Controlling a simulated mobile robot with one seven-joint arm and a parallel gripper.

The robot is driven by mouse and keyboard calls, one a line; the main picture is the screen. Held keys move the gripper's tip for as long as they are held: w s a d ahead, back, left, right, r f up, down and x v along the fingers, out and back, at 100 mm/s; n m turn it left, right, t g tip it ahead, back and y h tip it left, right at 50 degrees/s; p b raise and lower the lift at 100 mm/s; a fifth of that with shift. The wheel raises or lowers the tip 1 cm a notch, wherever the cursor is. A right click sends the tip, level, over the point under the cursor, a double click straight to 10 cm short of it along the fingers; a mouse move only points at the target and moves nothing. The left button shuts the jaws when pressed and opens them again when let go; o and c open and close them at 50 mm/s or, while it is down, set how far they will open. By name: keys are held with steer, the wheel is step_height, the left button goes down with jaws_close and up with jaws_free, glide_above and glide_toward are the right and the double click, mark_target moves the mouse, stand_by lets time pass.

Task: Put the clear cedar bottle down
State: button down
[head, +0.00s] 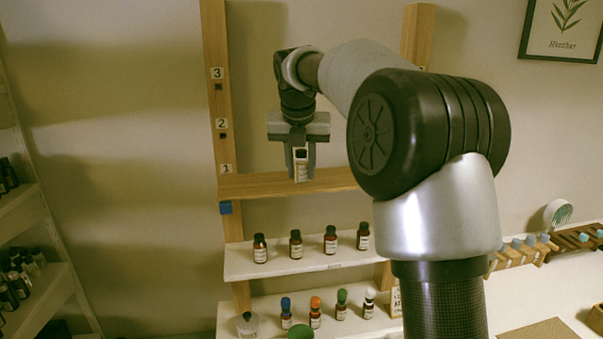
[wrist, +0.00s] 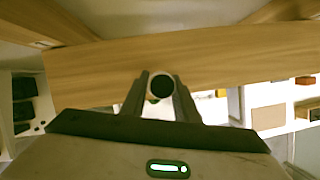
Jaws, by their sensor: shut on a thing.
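My gripper (head: 301,170) is shut on a small bottle (head: 301,165) with a dark cap and a pale label. The bottle looks upright between the fingers. In the wrist view my gripper (wrist: 161,90) shows the bottle's round dark cap (wrist: 162,86) from above. In the head view the bottle is in front of the wooden shelf board (head: 270,185) near the label 1. In the wrist view the board (wrist: 220,62) runs across just beyond the fingers. I cannot tell whether the bottle touches it, nor read its label.
Below, a white shelf (head: 290,265) holds a row of dark-capped brown bottles. A lower white shelf (head: 262,305) holds bottles with blue, orange, green and white caps. Wooden uprights (head: 216,100) frame the board. The visible left part of the board is bare.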

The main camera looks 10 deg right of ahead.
steer(key=shift+f, duration=0.35)
steer(key=shift+f, duration=0.15)
steer(key=c, duration=1.4)
jaws_free()
